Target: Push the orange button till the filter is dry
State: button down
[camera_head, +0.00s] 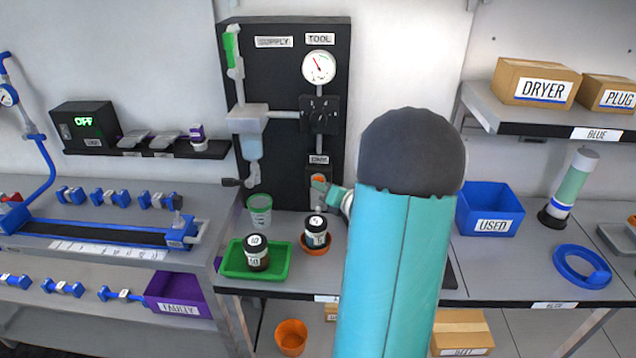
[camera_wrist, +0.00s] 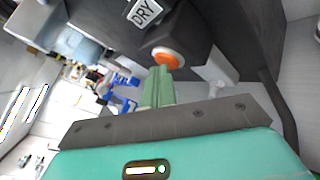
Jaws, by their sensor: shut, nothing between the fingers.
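The orange button (camera_wrist: 167,58) sits in a white ring on a dark box under a DRY label (camera_wrist: 145,12). In the head view the button (camera_head: 319,180) is on the lower part of the black panel, partly behind my gripper. My gripper (camera_wrist: 159,72) is shut and empty, with its green fingertips at the lower edge of the button in the wrist view. I cannot tell whether they touch it. In the head view my gripper (camera_head: 320,186) is just in front of the button. The filter (camera_head: 253,147) seems to be the pale cylinder on the panel's left; its dryness cannot be told.
Two dark jars (camera_head: 257,252) (camera_head: 316,232) and a green-rimmed cup (camera_head: 260,209) stand below the panel. A green tray (camera_head: 232,262) holds one jar. A blue USED bin (camera_head: 490,211) is at right. A gauge (camera_head: 318,67) is above.

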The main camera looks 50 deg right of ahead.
jog(key=shift+s+a, duration=0.5)
jog(key=shift+a, duration=0.15)
jog(key=shift+s+a, duration=0.8)
jog(key=shift+a, duration=0.2)
jog(key=shift+s+a, duration=0.8)
jog(key=shift+a, duration=0.15)
